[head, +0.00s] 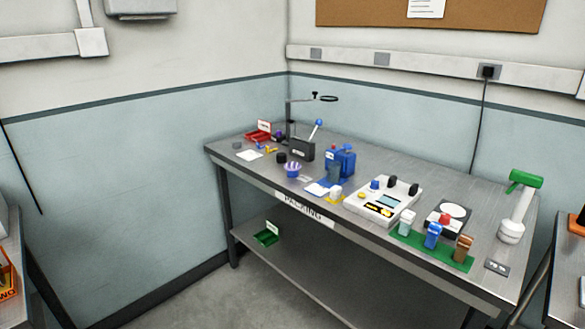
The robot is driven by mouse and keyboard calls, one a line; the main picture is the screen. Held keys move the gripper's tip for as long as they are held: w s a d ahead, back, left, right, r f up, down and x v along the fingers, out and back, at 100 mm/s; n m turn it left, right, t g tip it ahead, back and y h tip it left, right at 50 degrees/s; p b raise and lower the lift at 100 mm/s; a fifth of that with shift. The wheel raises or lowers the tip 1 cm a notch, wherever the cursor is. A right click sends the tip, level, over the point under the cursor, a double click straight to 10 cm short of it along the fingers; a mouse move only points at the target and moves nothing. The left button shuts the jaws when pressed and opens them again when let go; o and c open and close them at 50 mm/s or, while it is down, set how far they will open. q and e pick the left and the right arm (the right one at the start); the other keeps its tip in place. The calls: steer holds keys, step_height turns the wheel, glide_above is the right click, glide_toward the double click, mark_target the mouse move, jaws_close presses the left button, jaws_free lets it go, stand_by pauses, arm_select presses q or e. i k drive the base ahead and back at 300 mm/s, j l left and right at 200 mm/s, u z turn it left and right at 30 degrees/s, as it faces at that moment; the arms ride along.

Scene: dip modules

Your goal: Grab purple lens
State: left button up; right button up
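A small purple item with a pale top (292,171) stands near the front edge of the metal table, left of centre. A dark purple round item (279,136) sits farther back, beside a red bin (258,133). Both are too small for me to tell which is the purple lens. Neither of my grippers shows in the head view.
The metal table (335,141) holds a black lever device (302,149), a blue machine (342,161), a white control box (382,202), several coloured blocks on a green strip (406,233) and a ring stand (328,98). A green bin (266,239) sits on the lower shelf. Floor in front looks clear.

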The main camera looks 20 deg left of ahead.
mark_target(290, 166)
steer(key=i+j+z, duration=0.3)
steer(key=j, duration=0.3)
steer(key=i+j+z, duration=0.15)
steer(key=j, duration=0.2)
steer(key=i+j+z, duration=0.15)
steer(key=j, duration=0.2)
steer(key=i+j+z, duration=0.15)
steer(key=j, duration=0.2)
steer(key=i+j+z, duration=0.1)
steer(key=j, duration=0.25)
